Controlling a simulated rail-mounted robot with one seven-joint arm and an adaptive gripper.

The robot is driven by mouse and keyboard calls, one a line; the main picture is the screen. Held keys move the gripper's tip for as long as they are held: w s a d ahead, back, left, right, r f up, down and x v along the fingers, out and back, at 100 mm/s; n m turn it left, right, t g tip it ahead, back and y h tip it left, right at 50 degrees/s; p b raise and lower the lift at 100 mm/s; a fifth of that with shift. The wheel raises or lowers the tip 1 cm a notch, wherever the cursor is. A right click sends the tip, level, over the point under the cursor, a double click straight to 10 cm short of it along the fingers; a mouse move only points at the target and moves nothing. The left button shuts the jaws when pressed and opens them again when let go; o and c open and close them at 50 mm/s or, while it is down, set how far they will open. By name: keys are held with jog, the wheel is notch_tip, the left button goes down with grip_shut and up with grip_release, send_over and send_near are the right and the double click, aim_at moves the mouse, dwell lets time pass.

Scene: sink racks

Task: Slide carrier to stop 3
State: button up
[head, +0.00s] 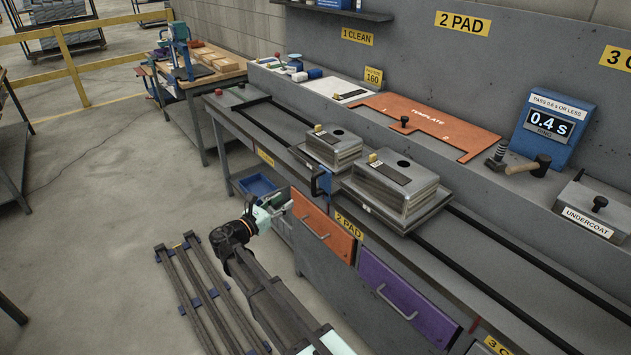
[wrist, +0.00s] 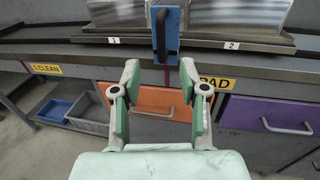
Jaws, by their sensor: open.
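The carrier (head: 378,212) sits on the dark rails along the bench and bears two silver metal blocks, the left one (head: 335,149) and the right one (head: 398,183). In the wrist view its front edge (wrist: 260,46) shows labels 1 and 2. A blue plate with a black handle (wrist: 160,42) hangs on its front between the labels; the blue plate (head: 325,181) also shows in the head view. My gripper (wrist: 160,72) is open and empty, its fingers spread below and either side of the handle, apart from it. In the head view my gripper (head: 283,212) is in front of the bench.
The rail (head: 520,268) runs clear to the right, towards a yellow sign starting with 3 (head: 614,58). Orange (head: 320,227) and purple (head: 400,290) drawers with handles are below the bench top.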

aim_at(314, 180)
jog(key=p+x, duration=0.3)
jog(key=x, duration=1.2)
jog(key=shift+w+d+p, duration=0.15)
jog(key=shift+p, duration=0.15)
grip_shut()
